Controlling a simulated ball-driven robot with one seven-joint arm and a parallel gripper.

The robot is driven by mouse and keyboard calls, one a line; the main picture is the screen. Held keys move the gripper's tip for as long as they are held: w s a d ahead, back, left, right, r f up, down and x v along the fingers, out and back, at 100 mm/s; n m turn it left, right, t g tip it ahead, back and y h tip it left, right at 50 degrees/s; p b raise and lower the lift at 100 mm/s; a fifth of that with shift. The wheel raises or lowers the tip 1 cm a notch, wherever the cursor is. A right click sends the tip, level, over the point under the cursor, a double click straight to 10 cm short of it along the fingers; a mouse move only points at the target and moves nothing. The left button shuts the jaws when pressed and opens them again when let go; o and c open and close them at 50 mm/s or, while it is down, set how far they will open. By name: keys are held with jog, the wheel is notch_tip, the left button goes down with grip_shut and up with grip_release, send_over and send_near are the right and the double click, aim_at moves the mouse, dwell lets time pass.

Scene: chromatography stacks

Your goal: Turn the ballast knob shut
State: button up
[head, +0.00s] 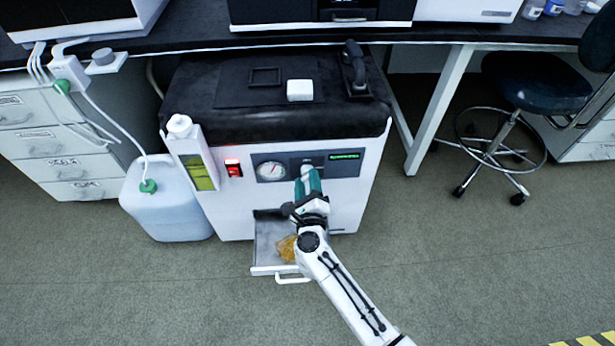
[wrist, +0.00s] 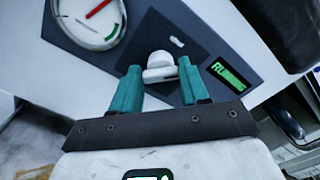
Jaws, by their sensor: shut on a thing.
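The ballast knob (wrist: 160,68) is a small white knob on the dark front panel of the white pump cabinet (head: 340,208). In the head view its top (head: 307,170) shows just past my fingers. My gripper (head: 308,180) reaches the panel from the front. In the wrist view its two teal fingers (wrist: 158,80) stand on either side of the knob, shut on it. A small white mark (wrist: 177,42) is on the panel beyond the knob. The finger contact is partly hidden.
A round gauge (head: 271,170) with a red needle, a lit red switch (head: 233,169) and a green display (head: 345,156) flank the knob. An open drawer (head: 268,240) with yellowish contents is below. A white jug (head: 165,205) stands left; a stool (head: 535,85) stands right.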

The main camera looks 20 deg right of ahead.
jog(key=n+p, duration=0.2)
jog(key=n, duration=0.2)
jog(key=shift+a+n, duration=0.1)
jog(key=shift+n, duration=0.2)
jog(key=shift+f+n+p, duration=0.15)
jog(key=shift+n+p, duration=0.9)
jog(key=shift+n, duration=0.95)
jog(key=o, duration=1.1)
jog(key=shift+c, duration=0.2)
jog(key=p+v, duration=0.2)
jog(key=v, duration=0.8)
jog(key=shift+s+a+p, duration=0.15)
jog(key=shift+s+p, duration=0.2)
jog(key=shift+p, duration=0.05)
jog(key=shift+n, duration=0.3)
